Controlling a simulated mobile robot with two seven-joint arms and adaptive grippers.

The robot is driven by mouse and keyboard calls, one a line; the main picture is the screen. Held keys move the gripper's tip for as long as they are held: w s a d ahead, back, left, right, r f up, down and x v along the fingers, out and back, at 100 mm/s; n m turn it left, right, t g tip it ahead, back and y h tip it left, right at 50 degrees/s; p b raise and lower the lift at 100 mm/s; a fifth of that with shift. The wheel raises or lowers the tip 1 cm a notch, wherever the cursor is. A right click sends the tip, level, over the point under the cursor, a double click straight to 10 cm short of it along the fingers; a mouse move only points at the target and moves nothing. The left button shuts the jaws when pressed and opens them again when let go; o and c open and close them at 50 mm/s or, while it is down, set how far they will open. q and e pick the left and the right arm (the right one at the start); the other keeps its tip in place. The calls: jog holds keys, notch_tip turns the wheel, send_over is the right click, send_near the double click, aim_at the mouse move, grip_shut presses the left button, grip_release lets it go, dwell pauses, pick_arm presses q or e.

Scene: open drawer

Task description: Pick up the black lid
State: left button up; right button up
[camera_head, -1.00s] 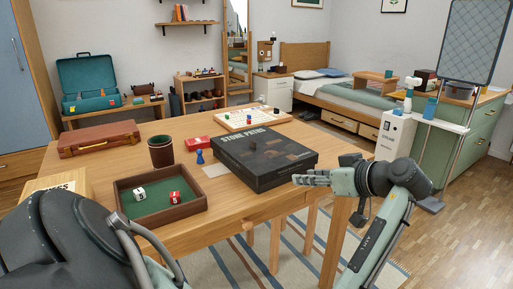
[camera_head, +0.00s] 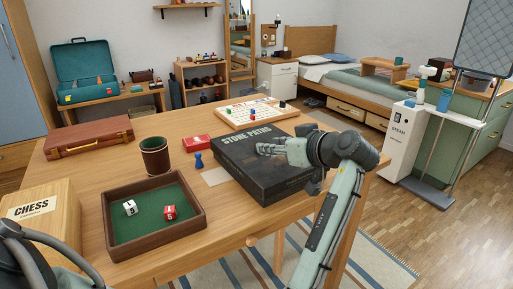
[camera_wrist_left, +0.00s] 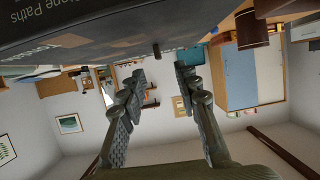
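The black lid (camera_head: 240,167) is the top of a dark flat box marked "Stone Paths" at the right side of the wooden table. It seems seated on the box, though the seam is not clear. My left gripper (camera_head: 260,149) is over the far right part of the lid, pointing left. Whether it touches the lid cannot be told. In the left wrist view its fingers (camera_wrist_left: 159,78) are spread with nothing between them, and the dark lettered box (camera_wrist_left: 75,32) fills the upper left. My right gripper is not in view.
A brown tray (camera_head: 109,232) with a green floor holds two dice. A cup (camera_head: 154,157), a red box (camera_head: 196,142), a blue pawn (camera_head: 198,160) and a white game board (camera_head: 248,104) stand near the box. A chess box (camera_head: 48,221) is at front left.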

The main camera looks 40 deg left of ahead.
pick_arm(q)
jog(key=x, duration=0.6)
jog(key=shift+f+p, duration=0.15)
jog(key=shift+p, duration=0.25)
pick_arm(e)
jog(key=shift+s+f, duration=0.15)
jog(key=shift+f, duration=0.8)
pick_arm(q)
jog(key=shift+c, duration=0.6)
grip_shut()
